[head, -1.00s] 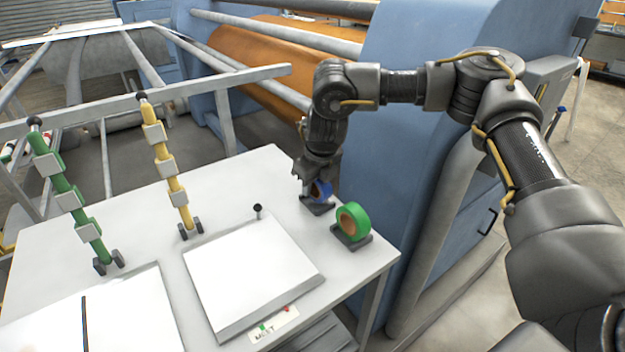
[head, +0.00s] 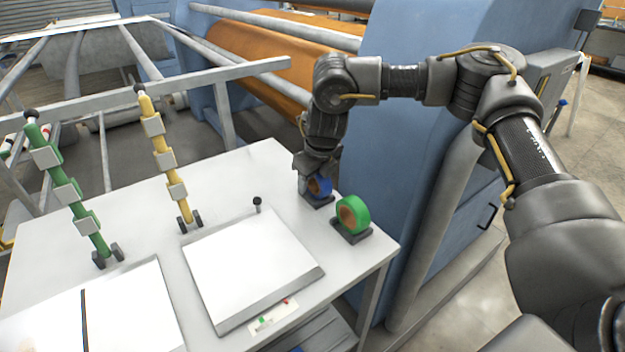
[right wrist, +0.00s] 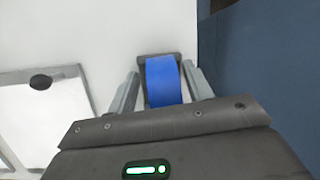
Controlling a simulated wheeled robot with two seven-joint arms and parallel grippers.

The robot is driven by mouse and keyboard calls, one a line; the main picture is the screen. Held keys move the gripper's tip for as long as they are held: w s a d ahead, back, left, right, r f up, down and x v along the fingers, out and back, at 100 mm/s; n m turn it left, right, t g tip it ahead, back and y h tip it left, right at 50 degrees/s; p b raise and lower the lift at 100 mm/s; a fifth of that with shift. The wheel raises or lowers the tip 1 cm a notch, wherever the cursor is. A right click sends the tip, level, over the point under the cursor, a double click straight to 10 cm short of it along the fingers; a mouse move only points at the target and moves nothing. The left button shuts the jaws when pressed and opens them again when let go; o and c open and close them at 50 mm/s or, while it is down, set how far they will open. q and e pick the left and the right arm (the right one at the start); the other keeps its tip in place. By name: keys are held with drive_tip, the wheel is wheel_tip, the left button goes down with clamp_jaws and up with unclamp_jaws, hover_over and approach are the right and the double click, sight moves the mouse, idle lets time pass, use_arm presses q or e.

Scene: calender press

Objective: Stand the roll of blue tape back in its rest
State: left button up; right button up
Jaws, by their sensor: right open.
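The roll of blue tape (head: 319,187) stands upright in its dark rest (head: 321,201) near the table's far right edge. It also shows in the right wrist view (right wrist: 164,80), with the rest's end (right wrist: 158,58) visible beyond it. My right gripper (head: 317,180) points down at the roll. In the right wrist view its two fingers (right wrist: 165,88) lie open on either side of the tape, with a gap visible on each side. My left gripper is not in view.
A green tape roll (head: 353,214) stands in a similar rest close by on the right. A white board (head: 250,268) with a small black knob (head: 257,201) lies to the left. Green (head: 68,190) and yellow (head: 163,157) rods stand farther left. The blue machine (head: 400,120) rises close behind the table (head: 225,185).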

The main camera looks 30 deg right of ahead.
drive_tip(key=v, duration=0.4)
drive_tip(key=shift+s+r+b, duration=0.1)
drive_tip(key=shift+r+b, duration=0.3)
drive_tip(key=v, duration=0.5)
drive_tip(key=shift+s+r, duration=0.1)
drive_tip(key=shift+r, duration=0.15)
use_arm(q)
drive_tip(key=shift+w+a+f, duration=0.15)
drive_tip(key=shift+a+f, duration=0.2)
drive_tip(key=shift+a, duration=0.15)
